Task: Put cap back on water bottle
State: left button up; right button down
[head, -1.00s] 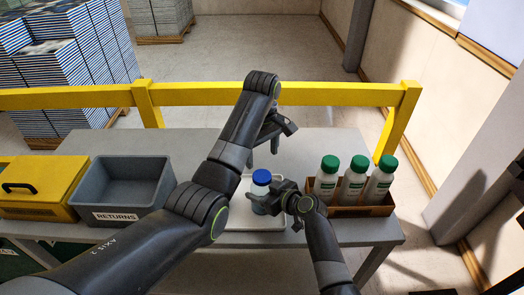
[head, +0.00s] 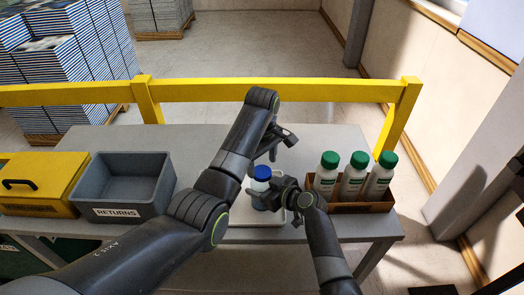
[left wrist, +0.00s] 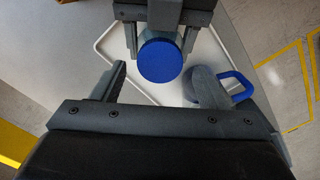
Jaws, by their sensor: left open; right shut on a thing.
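The water bottle (head: 261,187) stands upright on a white tray, with the blue cap (head: 262,172) at its top. In the left wrist view the cap (left wrist: 160,60) is a round blue disc. I cannot tell whether it is fully seated. My right gripper (head: 268,195) is shut on the bottle's body from the right; it also shows at the top of the left wrist view (left wrist: 160,16). My left gripper (head: 264,158) is open just above the cap. In the left wrist view its fingers (left wrist: 163,82) are apart, without touching the cap.
The white tray (head: 240,219) lies on a grey table (head: 330,145). A brown rack (head: 362,208) with several green-capped bottles stands close right. A grey RETURNS bin (head: 130,212) and yellow box (head: 35,205) stand left. A blue loop (left wrist: 243,84) lies beside the left gripper's finger. A yellow rail (head: 300,92) runs behind.

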aim_at(262, 189)
pick_arm(q)
jog(key=shift+f, duration=1.35)
jog(key=shift+c, duration=0.2)
jog(key=c, duration=1)
jog(key=m, duration=0.9)
jog(key=shift+m, duration=0.4)
jog(key=o, duration=1.1)
